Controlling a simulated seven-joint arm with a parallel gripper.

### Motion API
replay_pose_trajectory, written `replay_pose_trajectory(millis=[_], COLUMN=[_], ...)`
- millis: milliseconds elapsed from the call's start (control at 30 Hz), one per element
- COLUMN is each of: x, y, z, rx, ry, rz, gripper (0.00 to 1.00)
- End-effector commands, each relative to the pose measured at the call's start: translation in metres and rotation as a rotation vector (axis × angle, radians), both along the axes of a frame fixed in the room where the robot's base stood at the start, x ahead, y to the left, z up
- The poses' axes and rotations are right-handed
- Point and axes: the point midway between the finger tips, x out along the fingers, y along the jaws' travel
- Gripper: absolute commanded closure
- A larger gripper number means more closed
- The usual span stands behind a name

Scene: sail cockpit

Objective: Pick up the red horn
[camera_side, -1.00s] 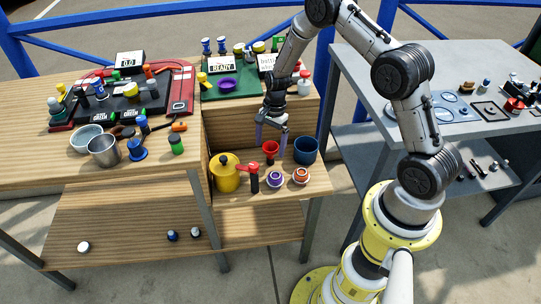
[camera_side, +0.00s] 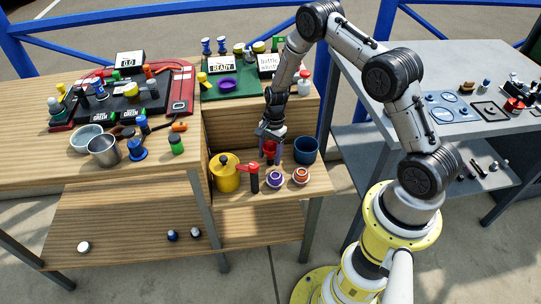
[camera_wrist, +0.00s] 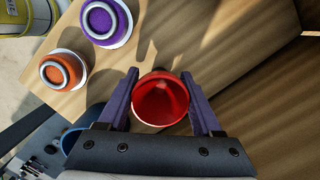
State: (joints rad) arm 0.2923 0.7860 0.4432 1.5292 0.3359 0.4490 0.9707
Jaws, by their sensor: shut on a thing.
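The red horn (camera_side: 269,147) stands upright on the low wooden shelf, its round mouth facing up. In the wrist view, the mouth of the red horn (camera_wrist: 160,98) shows as a red circle between my purple fingers. My gripper (camera_side: 271,156) points down over it in the side view, with a finger partly covering it. In the wrist view, my gripper (camera_wrist: 159,78) has one finger against each side of the horn and is shut on it. The lower part of the horn is hidden. I cannot see a gap under it.
A blue pot (camera_side: 306,151) stands close to the right. A yellow pot (camera_side: 226,174) and a red-and-black item (camera_side: 252,178) stand to the left. Purple (camera_side: 275,179) and orange (camera_side: 300,176) ringed cups stand in front. A raised bench (camera_side: 212,104) is behind.

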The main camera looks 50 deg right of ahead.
Motion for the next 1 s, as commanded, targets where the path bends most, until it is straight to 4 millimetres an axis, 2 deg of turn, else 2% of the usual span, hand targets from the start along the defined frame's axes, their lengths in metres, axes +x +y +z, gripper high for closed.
replay_pose_trajectory(millis=[33, 167, 567, 667, 767, 1000], x=[0.0, 0.0, 0.001, 0.001, -0.001, -0.041], y=[0.0, 0.0, 0.0, -0.001, 0.0, 0.009], z=[0.0, 0.0, 0.008, 0.018, 0.037, 0.084], rx=[0.0, 0.0, -0.001, -0.002, -0.002, -0.002], ry=[0.0, 0.0, -0.003, -0.005, -0.005, -0.005], rz=[0.0, 0.0, 0.0, 0.0, -0.001, 0.0], gripper=[0.72, 0.95, 0.97, 0.97, 0.97, 0.97])
